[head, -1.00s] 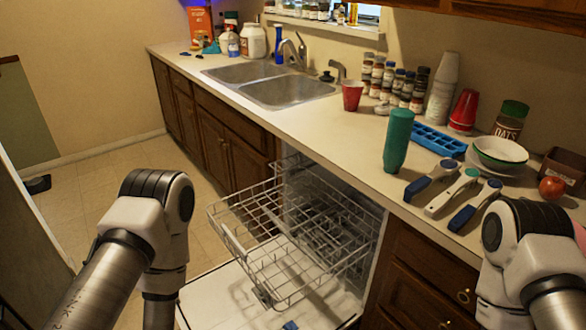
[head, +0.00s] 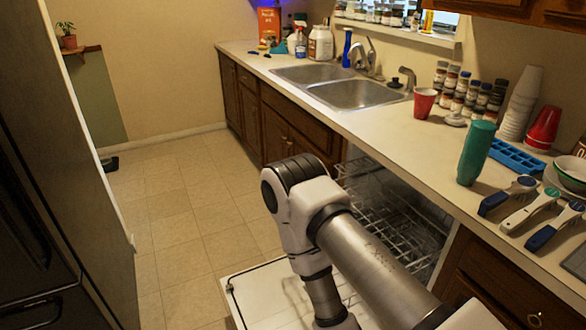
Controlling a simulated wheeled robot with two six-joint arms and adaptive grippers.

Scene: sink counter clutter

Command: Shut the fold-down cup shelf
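The dishwasher rack (head: 408,232) shows as wire grid inside the open dishwasher below the counter. My arm covers its left and near parts, and I cannot pick out the fold-down cup shelf or tell whether it is up or down. An arm coming in from the lower right, apparently my right, reaches across in front of the rack, and its forearm hangs down to the bottom edge. Its gripper is outside the picture. My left gripper is not in view either.
The white dishwasher door (head: 262,292) lies open, low over the tiled floor (head: 185,225). The counter (head: 400,135) holds a green bottle (head: 476,152), a red cup (head: 424,102) and several blue- and white-handled tools. A dark appliance (head: 60,200) stands left. Floor between is free.

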